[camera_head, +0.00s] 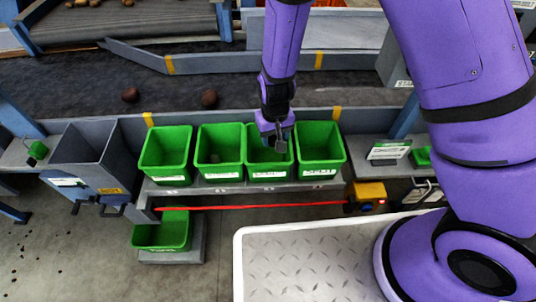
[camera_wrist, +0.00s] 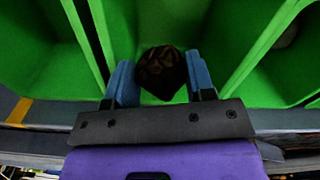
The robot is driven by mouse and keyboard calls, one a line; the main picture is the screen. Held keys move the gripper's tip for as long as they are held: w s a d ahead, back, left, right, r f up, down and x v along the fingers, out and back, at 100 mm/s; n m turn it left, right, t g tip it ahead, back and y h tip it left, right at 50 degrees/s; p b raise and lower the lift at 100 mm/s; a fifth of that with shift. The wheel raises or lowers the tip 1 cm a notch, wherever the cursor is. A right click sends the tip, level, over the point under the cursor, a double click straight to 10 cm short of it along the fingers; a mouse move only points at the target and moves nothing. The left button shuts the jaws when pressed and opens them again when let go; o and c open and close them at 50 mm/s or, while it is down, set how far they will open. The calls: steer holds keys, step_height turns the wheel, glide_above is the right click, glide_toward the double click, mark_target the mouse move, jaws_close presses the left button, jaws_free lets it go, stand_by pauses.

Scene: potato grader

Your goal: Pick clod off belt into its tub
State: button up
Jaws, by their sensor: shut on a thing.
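My gripper (camera_head: 279,144) is above the third green tub (camera_head: 257,176) from the left in the row of green tubs along the belt's near edge. In the wrist view its blue fingers (camera_wrist: 160,72) are shut on a dark brown clod (camera_wrist: 161,70) with a cracked-looking surface. The clod shows against the green inside of that tub. In the head view I cannot make out the clod at the gripper. Two reddish-brown lumps lie on the dark belt (camera_head: 300,92), one at left (camera_head: 130,95) and one nearer the arm (camera_head: 209,98).
The second tub (camera_head: 220,172) holds a small greyish lump (camera_head: 214,158). The first tub (camera_head: 165,177) and fourth tub (camera_head: 319,172) stand at the row's ends. A grey chute (camera_head: 82,150) is at left, a lower green tub (camera_head: 160,236) below, and a red bar (camera_head: 260,207) in front.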

steer(key=o, duration=1)
steer(key=shift+r, duration=0.1)
step_height(320, 180, up, 10)
steer(key=shift+r, duration=0.25)
